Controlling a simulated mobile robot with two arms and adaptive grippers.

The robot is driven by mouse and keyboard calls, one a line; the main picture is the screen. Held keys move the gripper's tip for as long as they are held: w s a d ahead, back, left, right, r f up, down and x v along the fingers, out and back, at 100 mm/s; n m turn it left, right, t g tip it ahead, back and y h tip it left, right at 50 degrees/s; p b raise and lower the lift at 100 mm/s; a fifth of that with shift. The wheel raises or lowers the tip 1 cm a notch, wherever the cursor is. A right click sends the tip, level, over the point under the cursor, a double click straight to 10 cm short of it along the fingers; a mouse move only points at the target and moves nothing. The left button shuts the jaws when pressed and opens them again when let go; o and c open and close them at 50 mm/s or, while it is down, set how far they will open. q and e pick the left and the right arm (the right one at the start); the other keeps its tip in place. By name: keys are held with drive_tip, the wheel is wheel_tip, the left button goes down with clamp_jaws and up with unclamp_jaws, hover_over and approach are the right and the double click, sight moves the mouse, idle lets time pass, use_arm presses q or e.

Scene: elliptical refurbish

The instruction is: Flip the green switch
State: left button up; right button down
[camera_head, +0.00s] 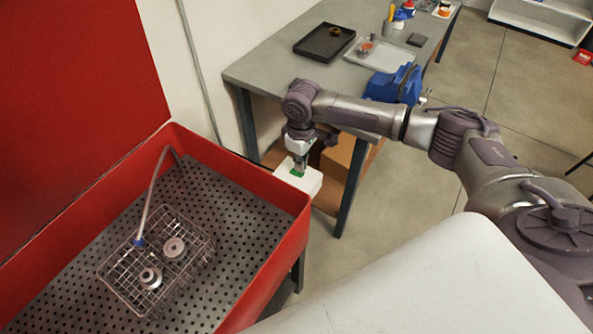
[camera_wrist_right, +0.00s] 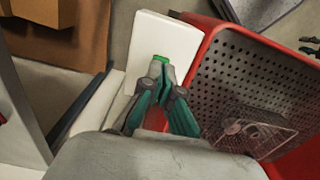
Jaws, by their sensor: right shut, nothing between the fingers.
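The green switch (camera_head: 297,174) is a small green piece on a white box (camera_head: 311,181) at the right end of the red wash basin. In the right wrist view the green switch (camera_wrist_right: 160,59) shows just past my fingertips, on the white box (camera_wrist_right: 165,35). My right gripper (camera_head: 300,165) is shut and empty, pointing down at the switch. In the right wrist view its fingertips (camera_wrist_right: 161,72) overlap the lower edge of the green part; I cannot tell whether they touch it. The switch's position is partly hidden. My left gripper is not in view.
The red basin (camera_head: 290,226) has a perforated floor, holding a wire basket (camera_head: 113,272) with metal parts and a hose. A grey workbench (camera_head: 262,70) behind carries trays and a blue vise (camera_head: 393,86). Cardboard boxes (camera_head: 341,155) sit beneath it. Open floor lies to the right.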

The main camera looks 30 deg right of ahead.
drive_tip(key=shift+f+b, duration=0.35)
drive_tip(key=shift+f, duration=0.8)
idle(0.4)
drive_tip(key=shift+s+f, duration=0.1)
drive_tip(key=shift+r+p, duration=0.75)
drive_tip(key=shift+p, duration=0.2)
wheel_tip(320, 180, up, 6)
drive_tip(key=p, duration=0.6)
drive_tip(key=shift+f, duration=0.3)
